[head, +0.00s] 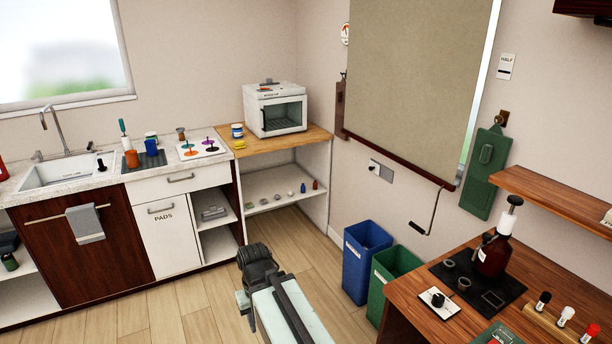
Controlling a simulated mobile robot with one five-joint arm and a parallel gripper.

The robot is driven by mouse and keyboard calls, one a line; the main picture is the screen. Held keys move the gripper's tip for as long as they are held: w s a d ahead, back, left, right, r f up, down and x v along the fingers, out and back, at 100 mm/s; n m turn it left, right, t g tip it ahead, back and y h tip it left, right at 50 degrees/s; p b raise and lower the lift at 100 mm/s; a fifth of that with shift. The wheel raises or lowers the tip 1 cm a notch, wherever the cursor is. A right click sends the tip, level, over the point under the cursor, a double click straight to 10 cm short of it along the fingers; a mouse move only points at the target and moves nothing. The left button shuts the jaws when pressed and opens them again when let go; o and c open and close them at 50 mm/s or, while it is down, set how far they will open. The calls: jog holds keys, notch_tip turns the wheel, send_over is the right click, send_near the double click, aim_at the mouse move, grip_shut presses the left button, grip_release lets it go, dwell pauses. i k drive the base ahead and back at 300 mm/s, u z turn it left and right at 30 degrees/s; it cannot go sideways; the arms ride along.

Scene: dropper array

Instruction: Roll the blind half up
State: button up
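The blind (412,75) is a beige sheet hanging over the window on the right wall. It is let down nearly to the sill, with a dark brown bar (395,160) along its lower edge. A thin crank with a dark handle (418,228) hangs below the blind's lower right corner. No fingertips can be made out there.
A blue bin (366,262) and a green bin (393,275) stand on the floor below the crank. A wooden bench (405,297) with a brown bottle and other small items fills the lower right. Open floor lies left of the bins.

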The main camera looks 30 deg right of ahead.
aim_at(414, 66)
jog(key=z, duration=0.35)
jog(key=i, duration=2.15)
jog(key=z, duration=0.3)
jog(key=i, duration=1.25)
jog(key=z, duration=0.15)
